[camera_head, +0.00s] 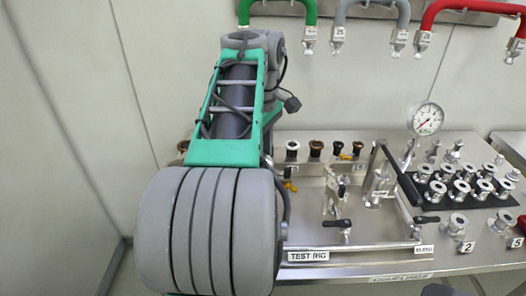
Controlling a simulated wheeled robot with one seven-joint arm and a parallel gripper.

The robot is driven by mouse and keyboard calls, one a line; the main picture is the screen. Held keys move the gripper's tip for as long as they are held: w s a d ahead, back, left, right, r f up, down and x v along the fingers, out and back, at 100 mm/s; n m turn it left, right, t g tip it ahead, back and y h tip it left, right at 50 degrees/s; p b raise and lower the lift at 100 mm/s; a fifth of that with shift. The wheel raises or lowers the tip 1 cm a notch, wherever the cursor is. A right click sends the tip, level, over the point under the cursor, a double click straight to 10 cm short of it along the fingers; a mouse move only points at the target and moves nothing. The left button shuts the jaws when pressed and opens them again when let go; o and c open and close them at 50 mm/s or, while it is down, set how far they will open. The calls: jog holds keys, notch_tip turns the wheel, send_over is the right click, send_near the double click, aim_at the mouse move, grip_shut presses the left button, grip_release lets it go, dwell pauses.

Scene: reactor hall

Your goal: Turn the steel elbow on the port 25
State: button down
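My grey and green arm (235,150) fills the left middle of the view and hides part of the bench behind it. My gripper is not in view. Steel fittings (335,190) stand upright on the test rig just right of my arm; one bears a small white tag. A row of dark and brass-coloured ports (316,150) runs along the back of the rig, partly behind my arm.
A steel bench (400,268) carries a pressure gauge (427,118), a black lever (402,178) and a black rack (440,190) of several steel couplings. Green (285,8), grey (370,5) and red (465,6) hoses hang above. A black-handled valve (345,230) stands near the TEST RIG label (308,256).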

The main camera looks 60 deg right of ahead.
jog(key=shift+s+a+n, duration=0.1)
jog(key=shift+a+n, duration=0.15)
jog(key=shift+n, duration=1.15)
jog(key=shift+a+n, duration=0.2)
jog(key=shift+n, duration=1.2)
jog(key=c, duration=1.1)
grip_release()
notch_tip(320, 180, up, 8)
jog(key=p, duration=0.8)
jog(key=shift+r, duration=0.1)
